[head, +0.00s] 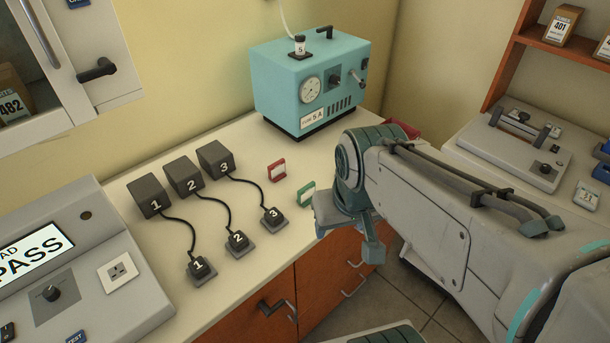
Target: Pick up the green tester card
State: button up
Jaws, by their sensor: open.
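The green tester card (302,197) stands on the white counter, near its front edge and just left of my gripper. It is a small card with a green frame and a pale middle. My gripper (345,224) is open at the end of my arm, close to the card's right side. I see no contact between them, but the arm hides part of the jaws and the exact gap cannot be told.
A red tester card (276,170) stands left of the green one. Numbered black blocks (184,177) with cabled plugs (237,241) lie further left. A teal machine (310,85) stands behind. The counter (255,150) is clear between blocks and machine.

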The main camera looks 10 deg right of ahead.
aim_at(305, 193)
jog(key=u, duration=1.1)
jog(key=k, duration=0.65)
jog(key=z, duration=1.2)
jog(key=i, duration=0.5)
jog(key=z, duration=0.05)
